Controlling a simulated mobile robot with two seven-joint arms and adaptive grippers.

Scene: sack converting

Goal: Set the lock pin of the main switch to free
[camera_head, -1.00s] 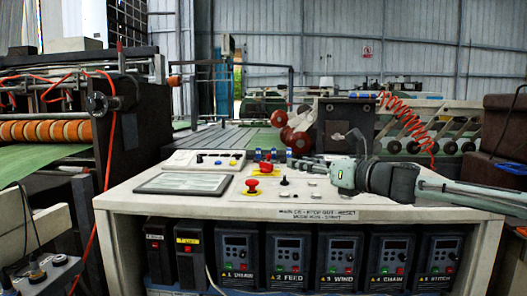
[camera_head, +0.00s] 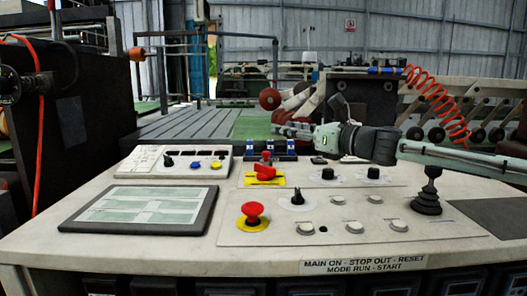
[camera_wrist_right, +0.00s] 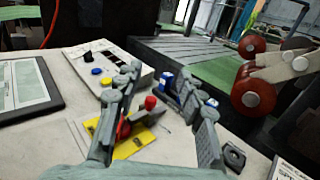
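The main switch, a red rotary handle (camera_head: 265,171) on a yellow plate (camera_head: 264,181), sits on the console's sloping top. A small red knob (camera_head: 266,155), perhaps the lock pin, stands just behind the handle. In the right wrist view the red knob (camera_wrist_right: 150,102), the red handle (camera_wrist_right: 124,131) and the yellow plate (camera_wrist_right: 142,142) show between or below the fingers. My right gripper (camera_head: 280,130) reaches in from the right above and behind the switch. Its fingers (camera_wrist_right: 168,92) are spread with nothing between the tips. Whether the pin is locked or free is unclear. My left gripper is out of view.
A red mushroom button (camera_head: 252,212) stands in front of the switch. Blue-and-white cylinders (camera_head: 290,147) stand close behind it. A black joystick (camera_head: 426,195) and knobs are to the right; a flat tablet (camera_head: 143,208) lies left. Dark machinery (camera_head: 80,110) stands at the far left.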

